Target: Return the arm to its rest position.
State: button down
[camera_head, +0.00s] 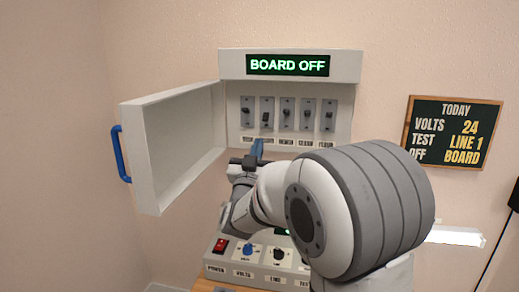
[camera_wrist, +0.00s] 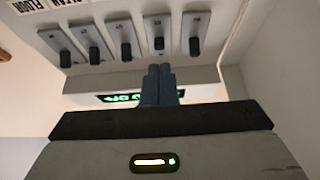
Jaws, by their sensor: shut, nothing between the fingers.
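My gripper (camera_head: 258,147) is just in front of the lower edge of the open switch box (camera_head: 231,121). Its blue fingers are shut together and empty; they also show in the wrist view (camera_wrist: 158,84), below the row of switches and apart from them. My arm reaches up from the lower right and hides part of the console below. The box's display (camera_head: 288,65) reads BOARD OFF in green. The lever of the second switch from the left (camera_head: 265,117) sits differently from the others.
The box door (camera_head: 175,145) with its blue handle (camera_head: 121,153) stands open at the left. Below is a console (camera_head: 232,270) with a red power switch (camera_head: 220,246) and a blue knob (camera_head: 248,250). A notice board (camera_head: 453,132) hangs at the right.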

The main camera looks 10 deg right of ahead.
jog(key=shift+r, duration=0.1)
jog(key=s+a+r+n+g+y+p, duration=0.2)
jog(key=s+r+n+g+y+p, duration=0.55)
jog(key=p, duration=0.65)
jog(key=s+d+f+m+g+y+p, duration=0.1)
jog(key=s+d+m+g+p, duration=0.2)
jog(key=s+g+p, duration=0.8)
jog(key=s+p, duration=0.3)
jog(key=s, duration=1.1)
jog(key=shift+s+d+g+y, duration=0.2)
jog(key=shift+d+g+y, duration=0.15)
